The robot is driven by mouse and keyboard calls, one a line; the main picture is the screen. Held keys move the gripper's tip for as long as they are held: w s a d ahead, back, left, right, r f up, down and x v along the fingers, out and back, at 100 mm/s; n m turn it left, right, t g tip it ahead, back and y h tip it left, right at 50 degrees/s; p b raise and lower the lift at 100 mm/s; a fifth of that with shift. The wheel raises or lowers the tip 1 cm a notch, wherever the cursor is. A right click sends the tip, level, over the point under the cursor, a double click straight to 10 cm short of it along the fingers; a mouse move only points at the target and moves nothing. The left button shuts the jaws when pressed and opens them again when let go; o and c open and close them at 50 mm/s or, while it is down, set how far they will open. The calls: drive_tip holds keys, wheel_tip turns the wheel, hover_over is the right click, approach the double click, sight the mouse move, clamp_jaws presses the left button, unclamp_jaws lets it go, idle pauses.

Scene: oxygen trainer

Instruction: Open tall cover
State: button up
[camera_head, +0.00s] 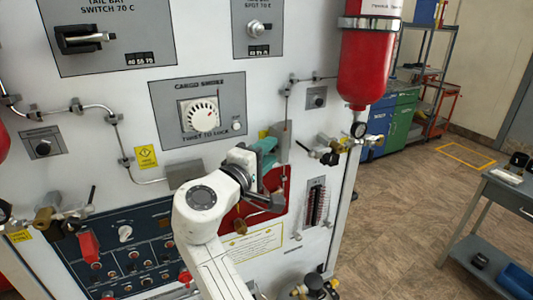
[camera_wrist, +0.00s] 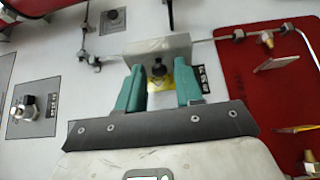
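The tall cover appears to be a narrow grey box on the white panel (camera_head: 280,143), in line with thin pipes. In the wrist view it is a grey block (camera_wrist: 160,45) lying sideways in the picture. A small dark knob (camera_wrist: 159,69) sticks out at its near edge, with a yellow patch beside it. My gripper (camera_head: 266,148) is close to the cover, seen from the side in the head view. In the wrist view its teal fingers (camera_wrist: 159,82) stand apart, one on each side of the knob. The gap looks empty near the tips; contact with the cover cannot be told.
A red plate (camera_head: 275,205) with valves and fittings lies below my gripper. A red bottle (camera_head: 366,60) with a gauge hangs at the panel's right edge. A wider grey box (camera_head: 185,175) sits left of my arm. Open floor (camera_head: 400,210) and a grey cart (camera_head: 505,195) lie to the right.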

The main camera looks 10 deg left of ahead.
clamp_jaws()
drive_tip(key=shift+f, duration=0.1)
drive_tip(key=a+m+g+h+b, duration=0.1)
drive_tip(key=h+b, duration=0.1)
drive_tip(key=b, duration=0.1)
drive_tip(key=a+m+g+h+b, duration=0.1)
drive_tip(key=m+h+b, duration=0.1)
drive_tip(key=b, duration=0.1)
drive_tip(key=w+m+g+h+b, duration=0.1)
drive_tip(key=b, duration=0.1)
drive_tip(key=shift+a+f+g+h+b, duration=0.1)
drive_tip(key=shift+a+g+h+b, duration=0.2)
drive_tip(key=shift+a+h+b, duration=0.1)
drive_tip(key=shift+m, duration=0.3)
drive_tip(key=shift+h, duration=0.3)
